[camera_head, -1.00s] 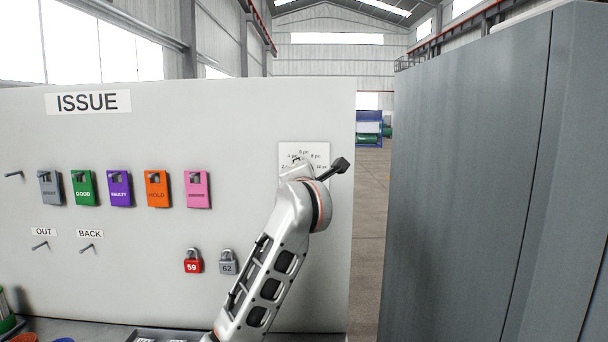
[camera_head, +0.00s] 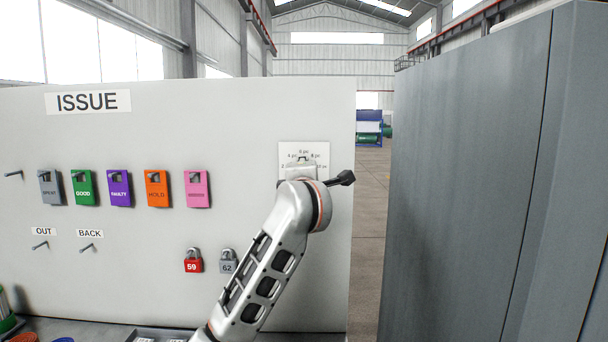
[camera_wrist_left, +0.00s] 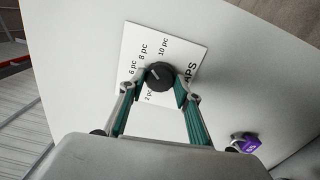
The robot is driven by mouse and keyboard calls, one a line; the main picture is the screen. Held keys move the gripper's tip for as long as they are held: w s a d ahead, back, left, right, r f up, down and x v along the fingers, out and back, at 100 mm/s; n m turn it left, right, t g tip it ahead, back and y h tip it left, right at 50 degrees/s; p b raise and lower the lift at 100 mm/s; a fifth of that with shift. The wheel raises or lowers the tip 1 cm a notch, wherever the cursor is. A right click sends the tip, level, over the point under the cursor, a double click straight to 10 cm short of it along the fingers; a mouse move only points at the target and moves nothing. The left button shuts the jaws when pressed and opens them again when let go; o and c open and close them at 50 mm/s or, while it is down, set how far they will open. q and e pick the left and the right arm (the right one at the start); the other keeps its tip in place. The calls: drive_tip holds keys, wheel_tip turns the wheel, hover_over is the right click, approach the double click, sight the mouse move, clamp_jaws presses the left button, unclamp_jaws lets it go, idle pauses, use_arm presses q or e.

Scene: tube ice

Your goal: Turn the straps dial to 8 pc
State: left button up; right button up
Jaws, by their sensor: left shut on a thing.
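The straps dial (camera_wrist_left: 159,76) is a round black knob with a short pale mark on its face. The mark points to the upper left in the left wrist view, towards the 6 pc and 8 pc side; its exact setting is hard to tell. The dial sits on a white plate (camera_wrist_left: 187,52) with pc labels, and the plate also shows in the head view (camera_head: 317,150). My left gripper (camera_wrist_left: 160,84) is shut on the dial, one green-sided finger on either side. In the head view my wrist hides the dial and fingers. My right gripper is out of view.
The plate is on a pale upright panel (camera_head: 240,130) marked ISSUE. Several coloured padlock-shaped tags hang to the left, with a red padlock (camera_head: 193,261) and a grey padlock (camera_head: 228,262) below. A tall grey cabinet (camera_head: 470,170) stands at the right, beyond a gap.

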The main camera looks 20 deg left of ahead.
use_arm(q)
drive_tip(key=o, duration=1.1)
drive_tip(key=v, duration=1.2)
drive_tip(key=shift+s, duration=0.1)
